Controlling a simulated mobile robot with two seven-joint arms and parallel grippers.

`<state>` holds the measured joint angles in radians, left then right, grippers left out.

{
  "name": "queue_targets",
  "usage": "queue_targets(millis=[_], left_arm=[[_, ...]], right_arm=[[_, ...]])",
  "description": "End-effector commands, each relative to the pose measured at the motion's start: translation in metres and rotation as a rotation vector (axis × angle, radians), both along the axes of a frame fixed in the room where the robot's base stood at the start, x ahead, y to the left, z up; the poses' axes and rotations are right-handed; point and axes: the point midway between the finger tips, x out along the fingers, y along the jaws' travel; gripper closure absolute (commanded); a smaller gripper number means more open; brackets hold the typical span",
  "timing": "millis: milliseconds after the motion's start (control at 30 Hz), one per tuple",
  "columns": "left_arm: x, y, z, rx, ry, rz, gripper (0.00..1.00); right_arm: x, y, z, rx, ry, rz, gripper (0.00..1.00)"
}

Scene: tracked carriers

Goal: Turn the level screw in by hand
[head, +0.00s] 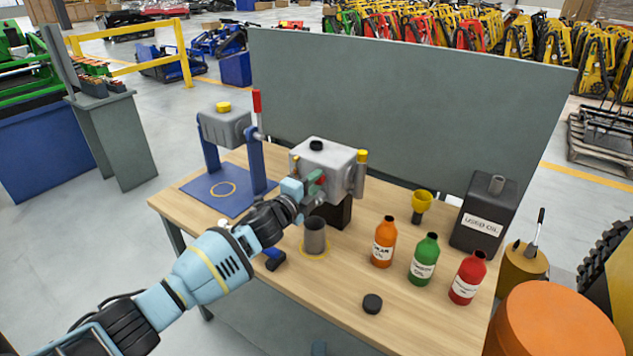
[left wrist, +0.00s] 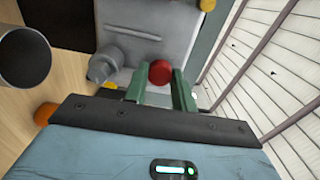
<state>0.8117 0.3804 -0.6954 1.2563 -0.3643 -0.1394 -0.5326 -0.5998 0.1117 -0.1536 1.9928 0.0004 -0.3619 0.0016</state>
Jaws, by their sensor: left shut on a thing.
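The level screw has a round red head (left wrist: 160,72) on the face of a grey gear housing (left wrist: 124,38). In the head view the housing (head: 330,163) sits on a black block on the bench, and only a little red of the screw (head: 322,180) shows beside the fingers. My left gripper (head: 316,184) reaches in from the left at the housing's front. In the left wrist view its green fingers (left wrist: 160,88) are shut on the screw, one on each side of the red head. The screw's shaft is hidden. My right gripper is not in view.
A grey cup (head: 315,236) stands below my left gripper. Orange (head: 384,243), green (head: 424,258) and red (head: 467,278) bottles stand to the right, with a black cap (head: 372,303) in front. A blue stand (head: 257,165) is at the left. A grey panel (head: 400,105) rises behind.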

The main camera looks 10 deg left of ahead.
Motion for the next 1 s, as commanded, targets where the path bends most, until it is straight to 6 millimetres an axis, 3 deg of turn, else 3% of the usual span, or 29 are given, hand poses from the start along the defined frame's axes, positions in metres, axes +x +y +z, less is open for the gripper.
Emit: queue_targets(millis=[200,300,667,767,800,933,1000], left_arm=[[-0.0001,0.0004,-0.0008,0.438,-0.157,0.000,0.90],[0.0000,0.0000,-0.0005,0.568,-0.205,-0.001,0.90],[-0.0003,-0.0004,-0.0009,0.626,-0.227,-0.002,0.90],[-0.0001,0.0003,-0.0007,0.747,-0.270,-0.001,0.90],[-0.0004,-0.0002,-0.0015,0.732,-0.264,-0.001,0.69],[-0.0003,-0.0002,-0.0012,0.727,-0.262,-0.001,0.52],[-0.0003,-0.0002,-0.0009,0.727,-0.263,-0.001,0.48]], right_arm=[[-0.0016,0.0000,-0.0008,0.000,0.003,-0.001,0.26],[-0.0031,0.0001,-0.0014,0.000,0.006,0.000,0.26],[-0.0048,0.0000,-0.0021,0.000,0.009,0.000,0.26],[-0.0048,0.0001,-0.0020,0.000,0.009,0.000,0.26],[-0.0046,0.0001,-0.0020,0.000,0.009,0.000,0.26],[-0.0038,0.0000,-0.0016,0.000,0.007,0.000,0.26],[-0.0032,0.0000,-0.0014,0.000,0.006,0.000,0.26]])
